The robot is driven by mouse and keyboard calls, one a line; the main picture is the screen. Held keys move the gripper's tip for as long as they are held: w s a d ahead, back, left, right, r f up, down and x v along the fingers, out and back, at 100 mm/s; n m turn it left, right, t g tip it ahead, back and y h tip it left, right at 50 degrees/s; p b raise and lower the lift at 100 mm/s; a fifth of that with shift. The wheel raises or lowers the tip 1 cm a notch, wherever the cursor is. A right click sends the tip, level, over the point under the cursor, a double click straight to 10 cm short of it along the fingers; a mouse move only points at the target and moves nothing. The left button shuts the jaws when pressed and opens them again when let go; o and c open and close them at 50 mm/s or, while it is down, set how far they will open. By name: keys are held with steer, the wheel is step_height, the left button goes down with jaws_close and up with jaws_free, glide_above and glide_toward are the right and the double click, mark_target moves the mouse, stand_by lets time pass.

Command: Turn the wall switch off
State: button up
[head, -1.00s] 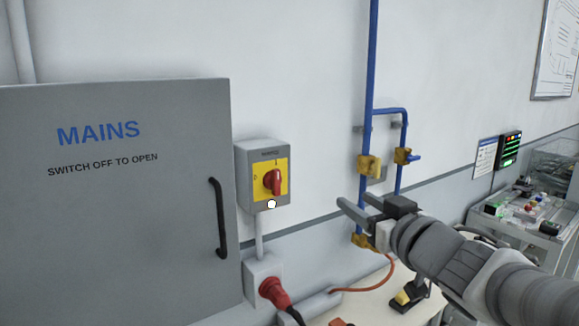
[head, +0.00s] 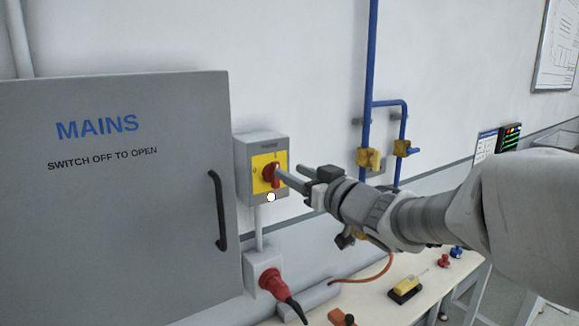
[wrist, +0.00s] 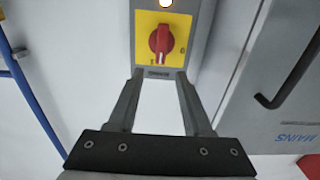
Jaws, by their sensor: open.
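The wall switch (head: 243,172) is a grey box with a yellow plate and a red rotary knob (head: 271,176). The knob's handle stands about upright, in line with the mark at the plate's top. A small white lamp (head: 271,197) glows at the box's lower edge. My gripper (head: 284,178) is open just right of the knob in the head view. In the wrist view, upside down, the knob (wrist: 161,41) shows beyond the two spread fingertips (wrist: 160,76), with nothing between them. Whether a finger touches the knob I cannot tell.
A grey MAINS cabinet (head: 110,210) with a black handle (head: 218,210) stands close left of the switch. Blue pipes (head: 373,70) with yellow valves run down the wall at right. A red plug (head: 272,283) sits below the switch, above a bench (head: 375,308).

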mark_target(277, 164)
steer(key=x, duration=0.6)
